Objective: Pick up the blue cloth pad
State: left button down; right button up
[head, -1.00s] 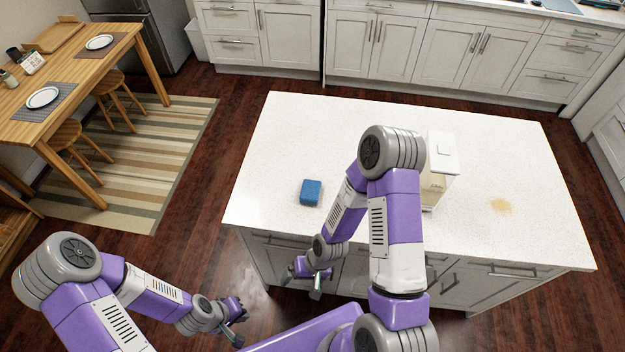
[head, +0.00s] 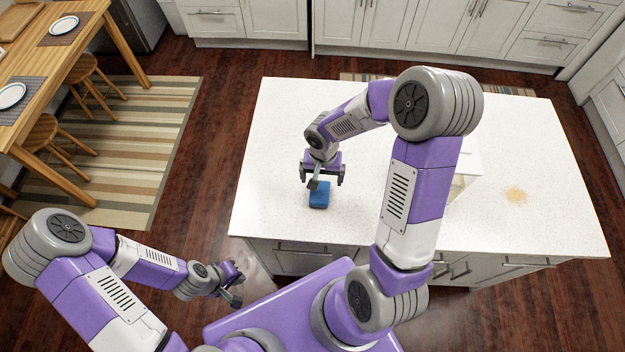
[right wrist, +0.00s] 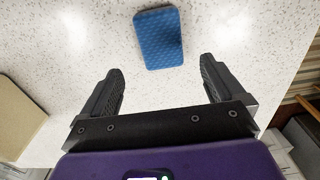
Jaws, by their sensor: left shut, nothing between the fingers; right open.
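The blue cloth pad (head: 319,200) lies flat on the white island top near its front left edge, partly covered by my right gripper in the head view. It also shows whole in the right wrist view (right wrist: 158,38), just beyond and between the fingertips. My right gripper (head: 323,178) is open and empty, above the counter by the pad's far side. In the right wrist view its two fingers (right wrist: 160,75) are spread wider than the pad. My left gripper (head: 236,288) is shut and empty, low at the left, away from the island.
A cream container with a white lid (head: 466,168) stands on the island (head: 270,130), partly hidden behind my right arm. The counter around the pad is clear. A wooden dining table (head: 45,75) and stools are at the far left.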

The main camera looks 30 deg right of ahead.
aim_at(320, 192)
jog(key=f, duration=0.4)
jog(key=s+f, duration=0.1)
jog(key=f, duration=0.2)
jog(key=shift+a, duration=0.4)
jog(key=c, duration=1.1)
